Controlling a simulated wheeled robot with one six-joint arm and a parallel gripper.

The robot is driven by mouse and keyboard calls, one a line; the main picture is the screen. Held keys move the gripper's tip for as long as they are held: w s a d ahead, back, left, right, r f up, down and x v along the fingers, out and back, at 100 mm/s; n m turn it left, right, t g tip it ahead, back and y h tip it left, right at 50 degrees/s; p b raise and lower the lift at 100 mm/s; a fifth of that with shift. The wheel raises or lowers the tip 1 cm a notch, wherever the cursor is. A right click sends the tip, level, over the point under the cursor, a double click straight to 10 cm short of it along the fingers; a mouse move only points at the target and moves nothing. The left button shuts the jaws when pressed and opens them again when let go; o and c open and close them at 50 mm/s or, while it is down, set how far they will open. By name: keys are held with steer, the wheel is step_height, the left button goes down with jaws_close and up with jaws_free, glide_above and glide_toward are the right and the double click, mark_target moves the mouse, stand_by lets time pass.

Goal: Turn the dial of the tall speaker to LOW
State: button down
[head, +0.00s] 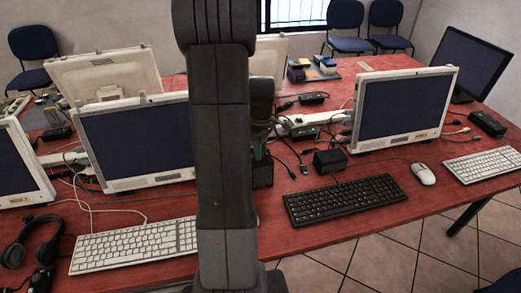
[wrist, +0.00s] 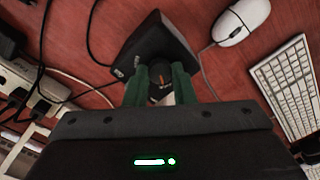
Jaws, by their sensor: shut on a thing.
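The tall speaker (wrist: 163,42) is a dark box in the wrist view, with a round black dial (wrist: 158,66) that carries an orange mark. My gripper (wrist: 160,80) has green fingers, shut on the dial from both sides. The fingers cover the dial's sides, and no LOW lettering can be read.
A white mouse (wrist: 240,20) and a white keyboard (wrist: 292,84) lie near the speaker. A white power strip (wrist: 28,88) with plugs and cables is on the other side. A black box (head: 330,161), a black keyboard (head: 345,198) and monitors (head: 405,108) crowd the red table.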

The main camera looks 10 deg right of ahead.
stand_by(0.4)
steer(key=c, duration=1.2)
jaws_free()
